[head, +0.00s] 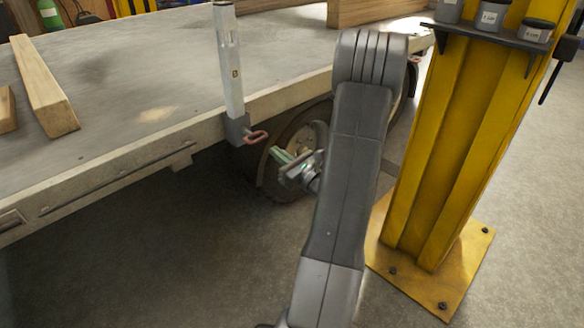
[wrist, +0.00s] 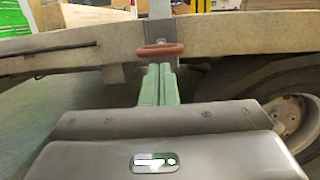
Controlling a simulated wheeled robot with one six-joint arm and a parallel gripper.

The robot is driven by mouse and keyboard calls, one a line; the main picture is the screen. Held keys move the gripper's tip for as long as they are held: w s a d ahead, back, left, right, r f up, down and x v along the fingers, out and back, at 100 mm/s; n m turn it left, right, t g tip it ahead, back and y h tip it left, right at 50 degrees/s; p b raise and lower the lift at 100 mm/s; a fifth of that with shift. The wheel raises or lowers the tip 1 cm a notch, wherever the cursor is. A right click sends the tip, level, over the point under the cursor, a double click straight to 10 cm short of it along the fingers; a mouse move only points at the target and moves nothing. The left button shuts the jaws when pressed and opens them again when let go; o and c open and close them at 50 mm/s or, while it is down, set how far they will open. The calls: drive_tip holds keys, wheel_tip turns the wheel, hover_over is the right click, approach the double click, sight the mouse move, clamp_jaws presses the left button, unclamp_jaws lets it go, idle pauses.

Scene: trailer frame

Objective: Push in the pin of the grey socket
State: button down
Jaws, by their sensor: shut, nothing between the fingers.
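The grey socket (head: 238,129) is fixed at the edge of the trailer bed, with an upright light-grey post (head: 231,70) standing in it. The pin, with a reddish loop handle (head: 257,137), sticks out from the socket's side; the handle also shows in the wrist view (wrist: 160,50). My gripper (head: 277,154) has pale green fingers and is shut and empty. In the head view it is a little right of and below the handle. In the wrist view the fingertips (wrist: 160,68) lie just below the handle; I cannot tell whether they touch it.
The trailer bed (head: 130,75) carries wooden beams (head: 45,85). A wheel (head: 297,140) sits beneath it, behind my gripper. A yellow column (head: 445,130) with a small shelf of jars (head: 492,14) stands at the right. The floor in front of the trailer is clear.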

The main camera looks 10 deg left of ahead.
drive_tip(key=shift+b+x, duration=0.5)
drive_tip(key=shift+x, duration=1.6)
drive_tip(key=shift+a, duration=0.1)
drive_tip(key=x, duration=0.3)
drive_tip(key=shift+w+a+f, duration=0.1)
drive_tip(key=shift+w+f, duration=0.1)
drive_tip(key=shift+f, duration=0.05)
drive_tip(key=p, duration=0.2)
approach(261, 138)
drive_tip(key=v, duration=0.2)
drive_tip(key=f+v, duration=0.1)
drive_tip(key=v, duration=0.1)
drive_tip(key=shift+s, duration=0.2)
